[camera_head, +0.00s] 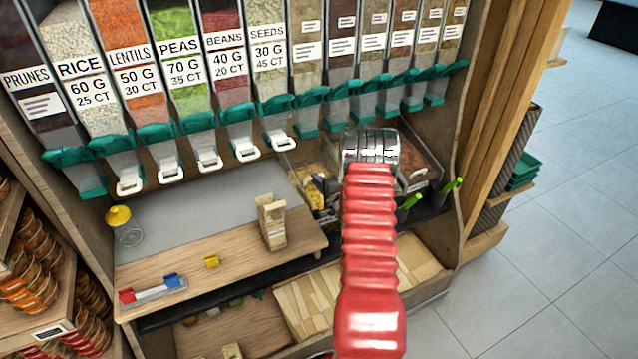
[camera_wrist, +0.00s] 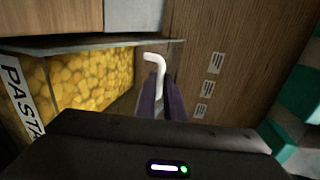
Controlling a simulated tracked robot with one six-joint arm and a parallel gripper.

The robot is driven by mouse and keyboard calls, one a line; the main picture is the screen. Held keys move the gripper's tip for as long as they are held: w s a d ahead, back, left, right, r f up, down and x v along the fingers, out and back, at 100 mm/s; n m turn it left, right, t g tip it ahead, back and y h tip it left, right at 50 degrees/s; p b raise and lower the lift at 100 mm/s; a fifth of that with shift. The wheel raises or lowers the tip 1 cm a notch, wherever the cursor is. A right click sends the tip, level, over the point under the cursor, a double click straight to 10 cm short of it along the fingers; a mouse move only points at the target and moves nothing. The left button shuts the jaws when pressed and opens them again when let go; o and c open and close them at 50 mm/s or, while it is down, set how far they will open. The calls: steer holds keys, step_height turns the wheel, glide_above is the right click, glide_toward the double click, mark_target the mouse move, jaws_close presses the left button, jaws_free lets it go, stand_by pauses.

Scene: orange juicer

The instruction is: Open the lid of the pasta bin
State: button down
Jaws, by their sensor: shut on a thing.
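The pasta bin (camera_head: 306,172) stands on the shelf right of the wooden counter, partly hidden by my arm. In the wrist view its clear wall shows yellow pasta (camera_wrist: 95,80), with a PASTA label (camera_wrist: 18,95) at the left. A white bent handle (camera_wrist: 154,58) rises at the bin's right end. My gripper (camera_wrist: 160,88) has its dark purple fingers shut on this handle, whose bent tip sticks out beyond them. In the head view my gripper (camera_head: 326,187) is at the bin's right side. How far the lid is raised, I cannot tell.
A row of dispensers with green spouts (camera_head: 200,122) hangs above. A paper bag (camera_head: 272,222) and a yellow clip (camera_head: 211,261) are on the wooden counter (camera_head: 200,275). Another bin (camera_head: 425,165) with green-handled scoops is at the right. Open floor lies further right.

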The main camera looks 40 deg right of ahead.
steer(key=c, duration=1.8)
jaws_free()
steer(key=shift+f, duration=0.1)
steer(key=shift+c, duration=0.2)
steer(key=v, duration=1.4)
steer(key=shift+w, duration=0.1)
